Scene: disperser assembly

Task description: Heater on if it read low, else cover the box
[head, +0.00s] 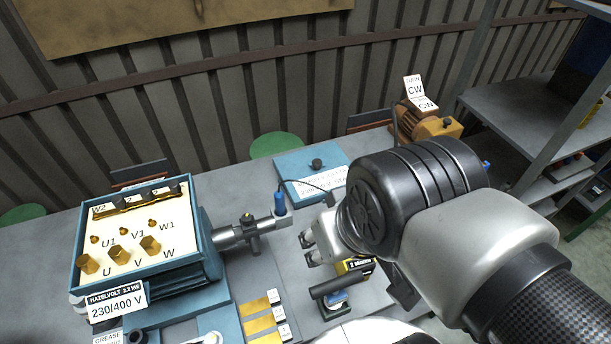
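The box is an open blue terminal box (208,232) on the left, with brass studs marked U, V and W and brass bars across its back row. A blue plate with a black knob (317,163), which looks like the cover, lies flat on the table behind my gripper, apart from the box; a white label on it is partly hidden. My gripper (309,248) points left, right of the box, its fingertips apart with nothing seen between them. A yellow-and-black instrument (355,266) is partly hidden beside it; its reading is not legible. I cannot identify a heater switch.
A grey shaft (240,234) sticks out right from the box's body; a blue plug (280,203) with a black cable stands near its end. Brass strips (262,325) with white tags lie in front. A small copper-coloured motor (425,122) with CW cards stands at the back.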

